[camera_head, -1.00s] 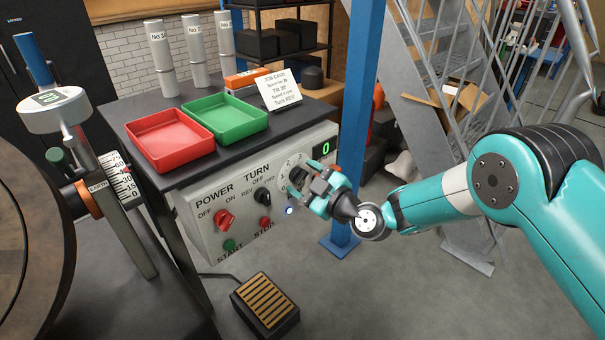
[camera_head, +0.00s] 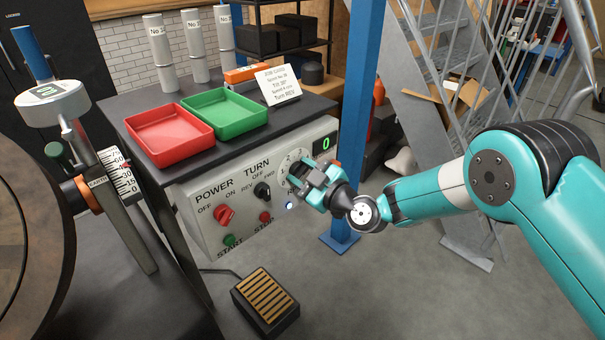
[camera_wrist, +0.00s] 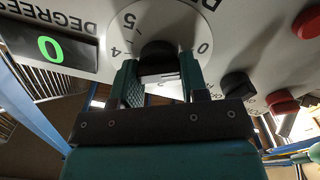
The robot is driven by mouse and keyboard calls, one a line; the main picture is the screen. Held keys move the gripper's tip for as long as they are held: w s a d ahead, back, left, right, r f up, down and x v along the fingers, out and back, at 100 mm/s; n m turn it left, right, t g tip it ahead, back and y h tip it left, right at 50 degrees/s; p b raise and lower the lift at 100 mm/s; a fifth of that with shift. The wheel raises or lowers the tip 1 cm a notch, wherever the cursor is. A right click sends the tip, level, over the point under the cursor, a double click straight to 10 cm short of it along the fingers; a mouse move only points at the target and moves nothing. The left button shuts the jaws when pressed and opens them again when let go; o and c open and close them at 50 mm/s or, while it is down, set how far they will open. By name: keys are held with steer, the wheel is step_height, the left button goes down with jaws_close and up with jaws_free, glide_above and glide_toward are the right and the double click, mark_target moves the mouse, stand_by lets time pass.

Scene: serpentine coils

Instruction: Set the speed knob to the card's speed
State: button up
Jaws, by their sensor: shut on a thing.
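The speed knob (camera_wrist: 158,56) is black and sits on a white numbered dial (camera_wrist: 184,22) on the control panel. In the wrist view the numbers 4, 5 and 0 show around it; its pointer cannot be made out. My gripper (camera_wrist: 160,80) is shut on the knob, with a teal finger on each side. In the head view my gripper (camera_head: 306,176) covers the knob and much of the dial. The job card (camera_head: 277,84) stands on the table top; its lines include "Tilt", a speed line too small to read surely, and "Turn REV".
The panel (camera_head: 205,235) also has a red power knob (camera_head: 224,214), a black turn knob (camera_head: 262,191), green start and red stop buttons, and a green 0 display (camera_head: 325,145). Red and green trays stand above. A blue post (camera_head: 361,100) is close behind my wrist.

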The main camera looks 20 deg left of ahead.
steer(key=m+b, duration=0.2)
steer(key=m, duration=0.1)
steer(key=shift+f+m, duration=0.1)
steer(key=shift+m, duration=0.2)
steer(key=m+b, duration=0.1)
steer(key=m, duration=0.1)
steer(key=m+b, duration=0.1)
steer(key=m, duration=0.2)
steer(key=shift+w+d+m, duration=0.1)
steer(key=shift+w+m, duration=0.1)
steer(key=shift+m, duration=0.1)
steer(key=m, duration=0.4)
steer(key=shift+b, duration=0.4)
steer(key=m, duration=0.6)
steer(key=shift+w, duration=0.15)
steer(key=m+p, duration=0.1)
steer(key=m, duration=0.3)
steer(key=shift+d+m, duration=0.1)
steer(key=shift+m, duration=0.2)
steer(key=m+p, duration=0.2)
steer(key=m, duration=0.3)
steer(key=shift+f, duration=0.1)
steer(key=m+p, duration=0.1)
steer(key=m, duration=0.4)
steer(key=shift+f+m, duration=0.1)
steer(key=shift+m, duration=0.3)
steer(key=m+p, duration=0.1)
steer(key=m, duration=0.3)
steer(key=shift+f+m+p, duration=0.15)
steer(key=shift+m+p, duration=0.15)
